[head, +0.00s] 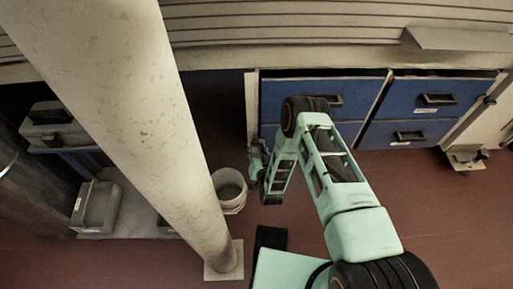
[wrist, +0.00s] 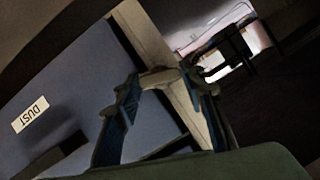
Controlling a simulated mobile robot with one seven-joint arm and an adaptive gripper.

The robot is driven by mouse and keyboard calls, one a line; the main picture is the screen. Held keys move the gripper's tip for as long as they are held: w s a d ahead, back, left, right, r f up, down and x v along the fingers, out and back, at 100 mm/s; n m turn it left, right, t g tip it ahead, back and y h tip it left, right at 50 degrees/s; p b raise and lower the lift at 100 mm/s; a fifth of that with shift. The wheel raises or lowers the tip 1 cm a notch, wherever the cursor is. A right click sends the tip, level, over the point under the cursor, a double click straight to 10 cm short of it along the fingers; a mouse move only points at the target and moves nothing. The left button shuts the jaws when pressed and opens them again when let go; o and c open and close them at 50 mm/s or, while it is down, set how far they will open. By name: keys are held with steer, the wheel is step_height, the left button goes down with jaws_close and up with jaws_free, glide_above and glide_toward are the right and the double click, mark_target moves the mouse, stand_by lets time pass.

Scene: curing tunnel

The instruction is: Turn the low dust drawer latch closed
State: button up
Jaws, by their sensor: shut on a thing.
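The dust drawer is a blue panel (wrist: 75,75) with a white DUST label (wrist: 30,114), tilted in the wrist view. A small pale latch (wrist: 158,79) sits at the drawer's edge, beside a light cabinet post. My gripper (wrist: 161,85) has a finger on each side of the latch and is shut on it. The fingers cover part of the latch, so I cannot tell its exact angle. In the head view, my gripper (head: 257,160) is low at the cabinet's left edge; the latch is hidden there.
Blue drawers (head: 424,94) with dark handles fill the cabinet front. A thick pale column (head: 130,120) rises left of my arm. A grey bucket (head: 229,188) stands on the floor close to my gripper. Grey bins (head: 97,207) are at the far left.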

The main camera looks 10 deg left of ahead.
steer(key=shift+a+n+h, duration=0.2)
steer(key=shift+n+h, duration=0.3)
steer(key=shift+n, duration=0.2)
steer(key=shift+n+h, duration=0.6)
steer(key=shift+n, duration=0.1)
steer(key=o, duration=1.2)
steer(key=shift+c, duration=0.2)
steer(key=shift+r, duration=0.1)
step_height(320, 180, up, 10)
steer(key=shift+s+d, duration=0.1)
